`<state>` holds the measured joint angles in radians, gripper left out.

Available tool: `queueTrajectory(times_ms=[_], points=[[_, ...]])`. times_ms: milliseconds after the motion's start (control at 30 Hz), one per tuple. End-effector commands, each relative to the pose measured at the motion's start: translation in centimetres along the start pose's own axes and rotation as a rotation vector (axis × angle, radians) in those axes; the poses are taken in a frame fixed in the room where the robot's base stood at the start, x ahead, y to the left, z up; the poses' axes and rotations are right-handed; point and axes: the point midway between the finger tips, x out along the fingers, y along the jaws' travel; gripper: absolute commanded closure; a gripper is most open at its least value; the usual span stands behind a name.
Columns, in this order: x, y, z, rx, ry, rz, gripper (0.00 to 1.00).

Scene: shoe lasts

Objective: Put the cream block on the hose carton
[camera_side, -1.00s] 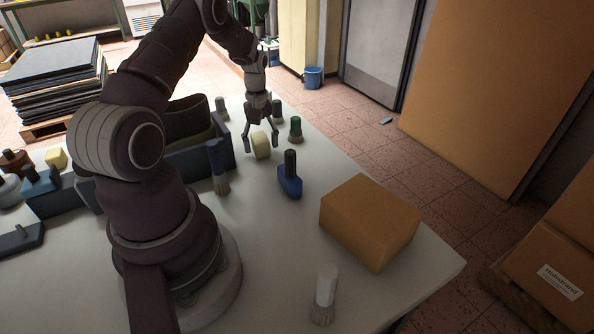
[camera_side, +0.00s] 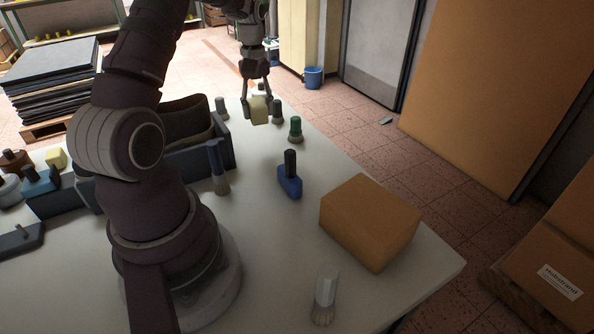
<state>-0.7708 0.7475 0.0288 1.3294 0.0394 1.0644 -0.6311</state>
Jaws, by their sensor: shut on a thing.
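The cream block (camera_side: 259,112) is held between the fingers of my gripper (camera_side: 257,108), raised above the far part of the white table. My gripper is shut on it and points down. A brown carton (camera_side: 370,220), which I take for the hose carton, sits on the near right part of the table. Its top is bare. The block is well behind it and to its left. Another cream-yellow piece (camera_side: 56,158) lies at the far left among other items.
A dark blue bin (camera_side: 190,155) is left of these.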

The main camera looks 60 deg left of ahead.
Motion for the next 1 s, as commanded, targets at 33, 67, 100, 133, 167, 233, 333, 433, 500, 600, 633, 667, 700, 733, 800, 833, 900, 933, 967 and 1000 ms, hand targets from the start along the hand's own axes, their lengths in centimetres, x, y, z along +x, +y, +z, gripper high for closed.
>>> queueTrajectory(times_ms=[33, 67, 100, 133, 167, 233, 333, 433, 500, 600, 633, 667, 700, 733, 800, 833, 900, 933, 967, 1000], points=[[-0.7, 0.2, 0.1, 0.01, 0.003, 0.003, 0.99], [-1.0, 0.5, 0.3, 0.023, 0.003, 0.002, 0.99], [-1.4, 1.0, 0.8, 0.051, 0.001, 0.001, 0.99], [-1.6, 1.5, 1.2, 0.079, 0.001, 0.002, 0.99], [-1.9, 2.1, 1.8, 0.114, 0.002, 0.002, 0.99], [-2.3, 3.8, 3.7, 0.221, 0.001, 0.002, 0.99], [-3.0, 6.4, 7.2, 0.412, 0.001, 0.002, 0.99], [-3.9, 8.8, 11.7, 0.635, 0.001, 0.003, 0.99], [-4.6, 10.0, 15.4, 0.807, 0.001, 0.003, 0.99], [-5.4, 11.0, 20.5, 1.044, 0.001, 0.004, 0.99], [-5.7, 11.0, 21.9, 1.105, 0.001, 0.003, 0.99], [-5.8, 11.0, 23.1, 1.162, 0.0, 0.002, 0.99], [-6.1, 11.0, 24.4, 1.226, 0.001, 0.003, 0.99], [-6.2, 10.9, 25.3, 1.268, 0.001, 0.003, 0.99], [-6.4, 10.8, 26.8, 1.339, 0.001, 0.002, 0.99], [-6.4, 10.7, 27.2, 1.36, 0.0, 0.002, 0.99], [-5.6, 10.6, 27.8, 1.388, -0.003, -0.002, 0.99], [-4.9, 10.5, 27.9, 1.393, -0.004, -0.005, 0.99], [-4.3, 10.5, 27.9, 1.394, -0.004, -0.005, 0.99], [-3.6, 10.5, 27.9, 1.394, -0.004, -0.004, 0.99]])
